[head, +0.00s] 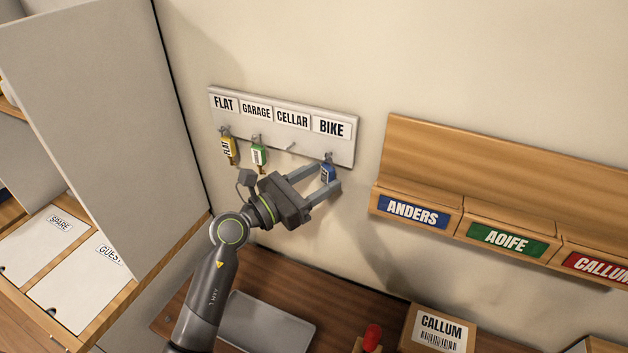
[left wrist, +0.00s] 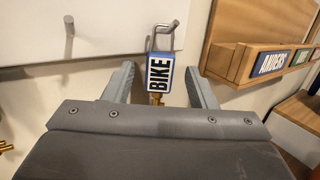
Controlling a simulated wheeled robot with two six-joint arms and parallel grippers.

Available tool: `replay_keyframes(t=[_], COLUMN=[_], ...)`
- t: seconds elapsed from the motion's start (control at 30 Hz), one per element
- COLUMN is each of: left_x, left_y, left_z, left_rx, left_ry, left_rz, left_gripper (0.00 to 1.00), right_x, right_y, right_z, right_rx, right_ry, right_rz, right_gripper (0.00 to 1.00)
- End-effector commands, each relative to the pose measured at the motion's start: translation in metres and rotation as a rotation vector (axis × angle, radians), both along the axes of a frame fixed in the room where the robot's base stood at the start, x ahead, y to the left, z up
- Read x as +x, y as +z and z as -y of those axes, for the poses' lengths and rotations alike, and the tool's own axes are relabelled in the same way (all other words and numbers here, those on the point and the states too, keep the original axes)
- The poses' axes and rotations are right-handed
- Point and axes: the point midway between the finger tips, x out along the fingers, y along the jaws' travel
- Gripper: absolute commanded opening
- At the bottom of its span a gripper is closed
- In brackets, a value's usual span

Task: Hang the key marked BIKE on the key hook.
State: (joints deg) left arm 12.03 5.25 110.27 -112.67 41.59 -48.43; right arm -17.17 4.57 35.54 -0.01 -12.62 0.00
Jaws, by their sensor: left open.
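The blue key tag marked BIKE (head: 327,173) hangs from the hook under the BIKE label (head: 331,128) on the white hook board (head: 281,126). In the left wrist view the BIKE tag (left wrist: 159,72) hangs by its loop on a metal hook (left wrist: 168,30), with a brass key below it. My left gripper (head: 327,178) is open, its fingers on either side of the tag with gaps between. A yellow FLAT key (head: 228,149) and a green-tagged key (head: 259,155) hang on the left hooks. The CELLAR hook (head: 291,146) is empty. My right gripper is not in view.
A wooden rack with ANDERS (head: 413,212), AOIFE (head: 501,240) and CALLUM (head: 598,266) labels is on the wall to the right. A grey panel (head: 95,120) stands at left. Below, a desk holds a grey flat item (head: 266,325) and a CALLUM box (head: 437,330).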

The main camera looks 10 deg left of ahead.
Motion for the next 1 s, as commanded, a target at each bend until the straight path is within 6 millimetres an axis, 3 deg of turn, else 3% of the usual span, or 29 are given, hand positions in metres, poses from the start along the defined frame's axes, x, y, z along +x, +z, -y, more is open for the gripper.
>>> replay_keyframes(t=[0.27,1.0], left_x=[-0.006,-0.098], left_y=[-0.003,-0.019], left_z=[-0.006,-0.086], left_rx=[0.001,0.006], left_ry=[0.001,-0.001], left_rz=[0.001,0.000], left_gripper=[0.52,0.52], right_x=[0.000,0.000], right_y=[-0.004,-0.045], right_z=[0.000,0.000], right_rx=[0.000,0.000], right_ry=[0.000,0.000], right_rz=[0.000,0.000], right_gripper=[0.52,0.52])
